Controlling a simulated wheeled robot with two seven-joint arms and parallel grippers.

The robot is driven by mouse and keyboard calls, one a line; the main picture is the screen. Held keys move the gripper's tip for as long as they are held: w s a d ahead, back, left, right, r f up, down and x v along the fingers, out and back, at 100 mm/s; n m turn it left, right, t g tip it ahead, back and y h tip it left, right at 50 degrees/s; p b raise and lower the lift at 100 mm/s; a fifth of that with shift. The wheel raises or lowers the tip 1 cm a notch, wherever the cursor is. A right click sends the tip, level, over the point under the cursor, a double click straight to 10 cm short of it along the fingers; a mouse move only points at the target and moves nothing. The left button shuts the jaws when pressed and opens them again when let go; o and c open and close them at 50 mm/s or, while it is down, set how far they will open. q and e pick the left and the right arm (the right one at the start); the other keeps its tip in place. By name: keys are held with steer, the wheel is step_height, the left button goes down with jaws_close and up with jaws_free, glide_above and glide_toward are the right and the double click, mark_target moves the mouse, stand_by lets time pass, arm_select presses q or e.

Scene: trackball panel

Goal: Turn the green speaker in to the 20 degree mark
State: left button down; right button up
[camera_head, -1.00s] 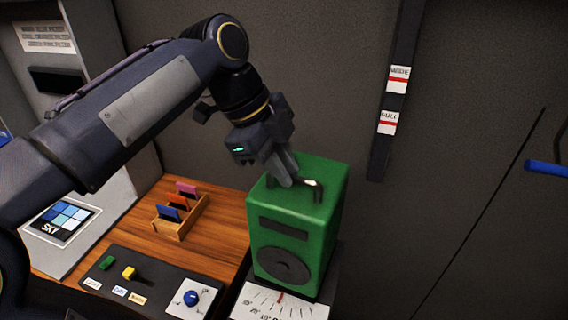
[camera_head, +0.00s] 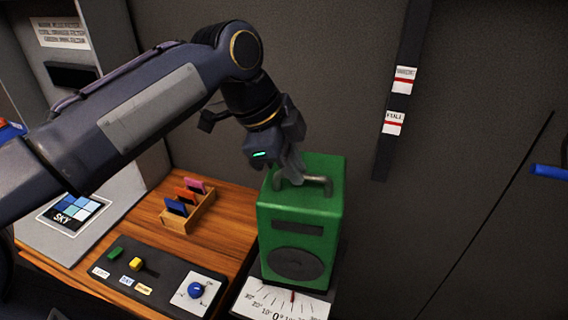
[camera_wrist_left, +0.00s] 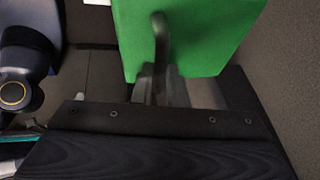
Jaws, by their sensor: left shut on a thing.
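The green speaker (camera_head: 290,215) stands upright on its base, with a dark round cone and a dark slot on its front. A grey handle (camera_head: 318,182) crosses its top. A white dial plate (camera_head: 255,300) lies in front of it, and a red pointer (camera_head: 292,296) shows right of the 0. The exact degree under the pointer is too small to read. My left gripper (camera_head: 291,172) is shut on the handle from above. In the left wrist view the handle (camera_wrist_left: 160,35) runs down between the fingers (camera_wrist_left: 165,88) over the green top (camera_wrist_left: 210,35). My right gripper is out of view.
Left of the speaker, a wooden counter (camera_head: 225,235) carries a rack of coloured cards (camera_head: 190,212) and a black panel (camera_head: 140,265) with a blue knob (camera_head: 195,290). A dark strip with labels (camera_head: 403,80) runs up the wall. A blue bar (camera_head: 550,171) is at far right.

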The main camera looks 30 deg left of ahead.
arm_select(q)
steer(key=shift+d+n+t+y, duration=0.4)
steer(key=shift+d+n, duration=0.1)
steer(key=shift+n, duration=0.7)
steer(key=c, duration=1.5)
jaws_free()
steer(key=shift+o, duration=0.2)
steer(key=v, duration=0.7)
steer(key=shift+a+r, duration=0.15)
steer(key=shift+r, duration=0.25)
steer(key=shift+s, duration=0.1)
